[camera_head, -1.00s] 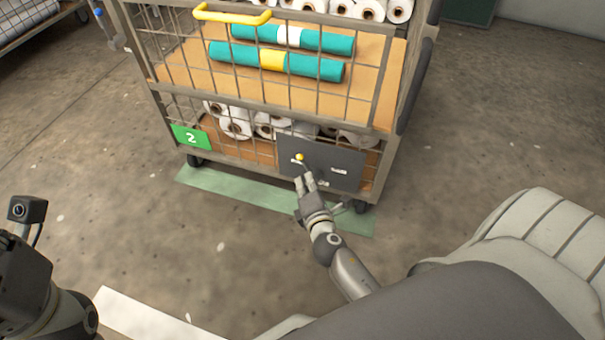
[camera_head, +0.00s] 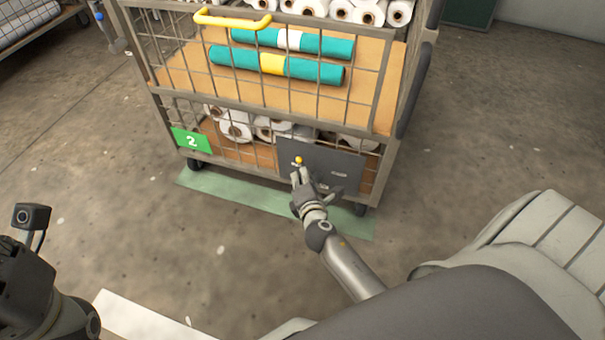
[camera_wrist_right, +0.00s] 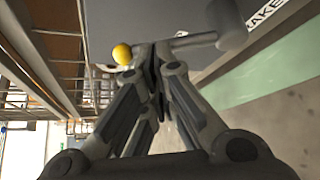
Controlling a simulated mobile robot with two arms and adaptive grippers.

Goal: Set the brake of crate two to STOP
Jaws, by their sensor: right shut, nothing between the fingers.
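Crate two is a wire cage trolley with a green sign "2" (camera_head: 191,141). A dark grey brake plate (camera_head: 346,166) is on its lower front; part of the word BRAKE shows on it in the wrist view (camera_wrist_right: 262,18). The brake lever has a yellow knob (camera_head: 298,160), also seen in the wrist view (camera_wrist_right: 122,53). My right gripper (camera_head: 297,177) is shut and empty just below the knob. In the wrist view its fingertips overlap the grey lever shaft (camera_wrist_right: 195,42); contact is unclear. My left gripper's body (camera_head: 22,275) is at the left edge, fingers hidden.
A yellow handle (camera_head: 232,18) crosses the crate's upper front. Teal rolls (camera_head: 318,70) lie on its upper shelf and white rolls (camera_head: 235,131) below. A pale green floor strip (camera_head: 232,191) runs under the front edge. Open floor (camera_head: 200,225) lies before the crate.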

